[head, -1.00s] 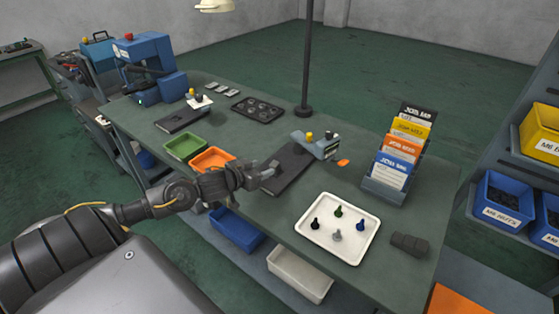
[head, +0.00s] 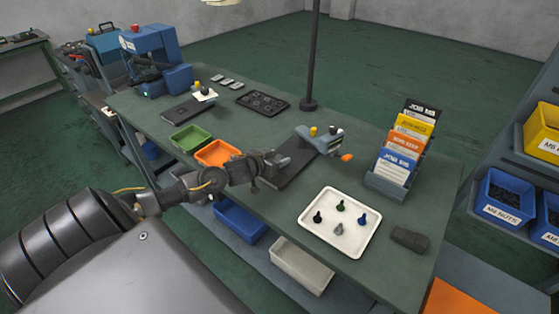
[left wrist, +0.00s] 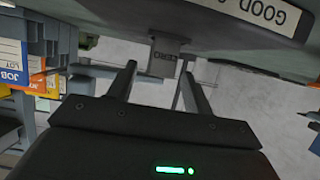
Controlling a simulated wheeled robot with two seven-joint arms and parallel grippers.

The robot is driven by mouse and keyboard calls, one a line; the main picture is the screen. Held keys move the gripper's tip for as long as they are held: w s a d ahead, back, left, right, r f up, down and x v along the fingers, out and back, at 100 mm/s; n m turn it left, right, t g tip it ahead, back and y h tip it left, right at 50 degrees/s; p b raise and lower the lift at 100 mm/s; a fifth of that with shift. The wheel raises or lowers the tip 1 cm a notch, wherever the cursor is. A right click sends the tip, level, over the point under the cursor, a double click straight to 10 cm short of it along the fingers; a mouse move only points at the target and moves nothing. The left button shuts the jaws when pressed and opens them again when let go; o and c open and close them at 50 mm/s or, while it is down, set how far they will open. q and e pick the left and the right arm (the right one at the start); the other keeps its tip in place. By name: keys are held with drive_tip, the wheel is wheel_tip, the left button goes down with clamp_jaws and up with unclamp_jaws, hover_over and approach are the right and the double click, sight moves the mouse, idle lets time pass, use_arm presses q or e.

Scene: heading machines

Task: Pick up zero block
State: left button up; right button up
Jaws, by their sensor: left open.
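The zero block (left wrist: 163,58) is a small grey block with the word ZERO on its side. In the left wrist view it sits just beyond and between my fingertips, with a gap on each side. My left gripper (left wrist: 158,74) is open, with its two dark fingers apart and nothing held between them. In the head view my left gripper (head: 277,160) is low over the front edge of the dark plate (head: 296,172) on the bench. There it blends with the grey block, so their contact cannot be told. My right gripper is not in view.
An orange tray (head: 217,154) and a green tray (head: 189,139) lie left. A white tray (head: 352,242) with several small pegs and a card rack (head: 387,188) stand right.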

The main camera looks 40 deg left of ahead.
sight(279, 157)
use_arm(q)
drive_tip(key=x, duration=0.3)
drive_tip(key=shift+w+f, duration=0.1)
drive_tip(key=shift+w, duration=0.05)
clamp_jaws()
